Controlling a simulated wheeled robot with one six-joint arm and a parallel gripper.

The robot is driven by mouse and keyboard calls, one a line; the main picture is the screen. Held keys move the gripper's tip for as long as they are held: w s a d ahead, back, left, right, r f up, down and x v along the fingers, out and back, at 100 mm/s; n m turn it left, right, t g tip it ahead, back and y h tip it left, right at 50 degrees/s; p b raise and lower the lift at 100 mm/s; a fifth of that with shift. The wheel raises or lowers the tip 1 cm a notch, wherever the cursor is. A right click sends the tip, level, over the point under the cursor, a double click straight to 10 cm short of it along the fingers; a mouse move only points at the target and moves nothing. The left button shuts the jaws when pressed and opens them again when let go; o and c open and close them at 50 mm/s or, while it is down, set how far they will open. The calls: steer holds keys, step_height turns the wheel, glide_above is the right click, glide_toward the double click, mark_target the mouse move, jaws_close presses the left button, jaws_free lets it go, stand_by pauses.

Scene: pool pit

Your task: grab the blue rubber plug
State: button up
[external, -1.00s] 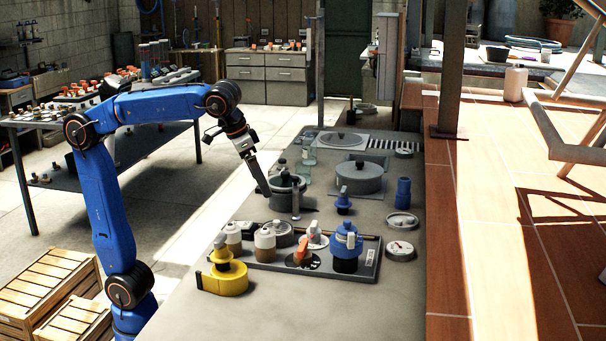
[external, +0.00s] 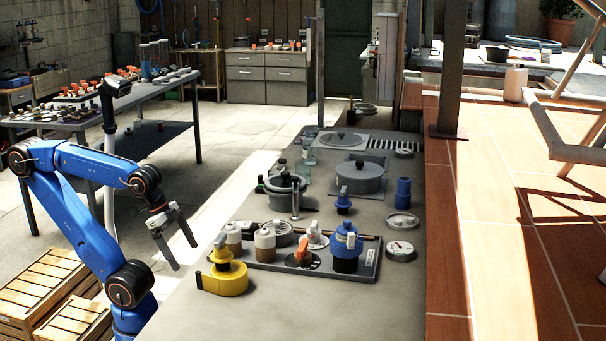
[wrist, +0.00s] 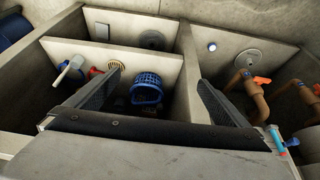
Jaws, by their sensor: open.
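Several blue things stand on the bench in the external view; I cannot tell for sure which is the blue rubber plug. A small dark-blue stopper-shaped piece (external: 343,204) stands near the middle. A blue cylinder (external: 403,193) stands to its right. A larger blue piece with a dark base (external: 346,243) sits on the tray. My gripper (external: 182,256) is open and empty, pointing down left of the bench edge, apart from all of these. In the wrist view, my gripper's fingers (wrist: 158,78) are spread, with a blue slotted basket (wrist: 147,88) in a compartment beyond them.
A yellow fitting (external: 224,281) stands at the bench's near left. Pots (external: 361,179) stand farther back. Wooden crates (external: 52,285) lie below my arm. In the wrist view, walls divide compartments, with copper pipes (wrist: 250,90) at right. The bench's near end is clear.

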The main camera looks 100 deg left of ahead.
steer(key=shift+s+f, duration=0.8)
steer(key=shift+f, duration=0.3)
steer(key=c, duration=0.9)
